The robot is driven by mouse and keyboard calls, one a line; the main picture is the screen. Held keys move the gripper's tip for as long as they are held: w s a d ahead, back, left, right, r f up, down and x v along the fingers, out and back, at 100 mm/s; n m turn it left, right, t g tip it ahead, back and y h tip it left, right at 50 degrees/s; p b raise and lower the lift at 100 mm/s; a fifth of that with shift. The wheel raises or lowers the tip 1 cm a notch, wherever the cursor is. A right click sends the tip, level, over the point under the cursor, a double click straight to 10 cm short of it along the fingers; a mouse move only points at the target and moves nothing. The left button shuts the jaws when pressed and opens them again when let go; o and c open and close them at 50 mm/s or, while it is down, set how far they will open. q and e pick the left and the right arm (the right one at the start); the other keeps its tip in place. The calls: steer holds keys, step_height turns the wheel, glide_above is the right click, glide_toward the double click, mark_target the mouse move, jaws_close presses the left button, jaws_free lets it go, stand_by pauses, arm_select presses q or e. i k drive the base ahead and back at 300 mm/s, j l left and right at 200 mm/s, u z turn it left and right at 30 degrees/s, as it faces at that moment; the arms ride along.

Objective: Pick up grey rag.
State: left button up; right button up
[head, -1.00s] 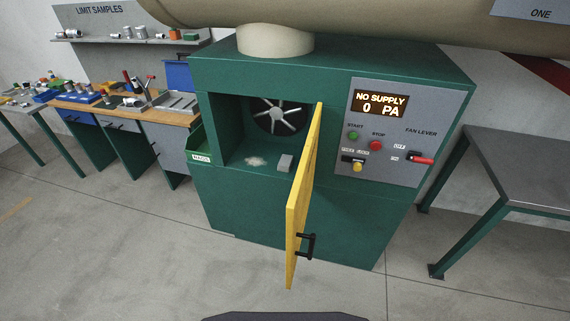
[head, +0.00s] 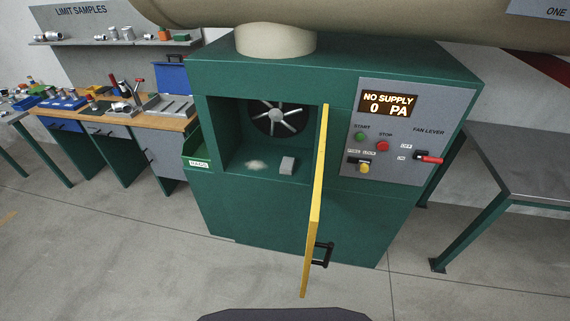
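I cannot make out a grey rag for certain. A green bin labelled RAGS (head: 198,160) hangs on the left side of the green cabinet (head: 270,215); its contents cannot be made out. Inside the cabinet's open chamber, a small grey block-like object (head: 287,165) lies on the floor, with a pale whitish patch (head: 256,165) to its left. Neither of my grippers is in view.
The yellow door (head: 316,210) stands open, jutting toward me. A fan (head: 279,117) is at the chamber's back. A control panel (head: 390,135) reads NO SUPPLY, 0 PA. A workbench (head: 140,118) stands left, a grey table (head: 515,165) right. The floor in front is clear.

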mark_target(287, 166)
steer(key=i+j+z, duration=0.1)
steer(key=j, duration=0.4)
steer(key=i+j+z, duration=0.15)
steer(key=j, duration=0.35)
steer(key=i+j+z, duration=0.1)
steer(key=j, duration=0.45)
steer(key=i+j+z, duration=0.15)
steer(key=j, duration=0.4)
